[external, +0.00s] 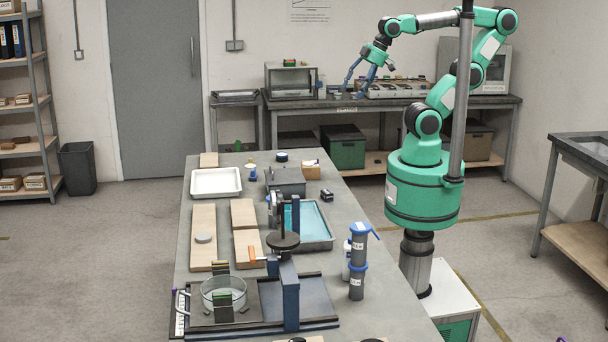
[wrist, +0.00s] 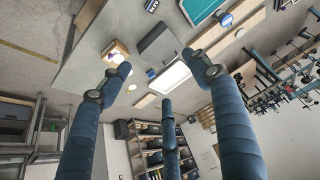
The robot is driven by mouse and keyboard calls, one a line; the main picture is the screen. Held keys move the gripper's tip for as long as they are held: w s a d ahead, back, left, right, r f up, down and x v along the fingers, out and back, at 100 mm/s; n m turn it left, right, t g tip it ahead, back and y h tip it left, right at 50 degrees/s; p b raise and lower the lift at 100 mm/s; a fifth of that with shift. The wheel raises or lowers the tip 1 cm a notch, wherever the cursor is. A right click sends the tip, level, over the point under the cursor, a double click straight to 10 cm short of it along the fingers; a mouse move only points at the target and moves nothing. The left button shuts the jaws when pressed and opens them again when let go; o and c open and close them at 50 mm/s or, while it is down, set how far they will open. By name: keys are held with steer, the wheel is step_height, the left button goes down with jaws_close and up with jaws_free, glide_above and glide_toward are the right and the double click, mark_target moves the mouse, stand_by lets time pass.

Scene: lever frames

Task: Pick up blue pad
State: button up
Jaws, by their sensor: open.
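A low, round dark item with blue on it (external: 282,156) lies near the far end of the long grey table in the external view. It may be the blue pad, but it is too small to be sure. A small blue item (wrist: 151,73) also shows in the wrist view, between a brown box and a white tray. My gripper (external: 356,92) is raised in the air, to the right of the table's far end in the picture and well apart from this item. Its blue fingers (wrist: 157,75) are spread open with nothing between them.
The grey table (external: 350,270) also holds a white tray (external: 216,182), a grey box (external: 286,181), a brown box (external: 310,170), a teal-filled tray (external: 318,224), wooden boards (external: 203,228) and grey cylinders (external: 357,275). A workbench (external: 490,101) stands along the back wall.

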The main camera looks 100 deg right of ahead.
stand_by(0.3)
steer(key=w+d+f+g+p, duration=0.1)
steer(key=w+d, duration=0.2)
steer(key=w, duration=0.5)
steer(key=w+d+f+m+g+p, duration=0.1)
steer(key=w+d, duration=0.2)
steer(key=w, duration=0.6)
steer(key=w+d+f+g+p, duration=0.1)
steer(key=w+d+f, duration=0.15)
steer(key=w, duration=0.55)
steer(key=w+d+f+g+p, duration=0.1)
steer(key=w+d+f, duration=0.3)
steer(key=f, duration=0.3)
steer(key=w+d+f+m+p, duration=0.1)
steer(key=w+d+f, duration=0.3)
steer(key=w+f, duration=0.2)
steer(key=w+d+f+g+p, duration=0.1)
steer(key=w+d+f, duration=0.4)
steer(key=f, duration=0.5)
steer(key=shift+w+g, duration=0.3)
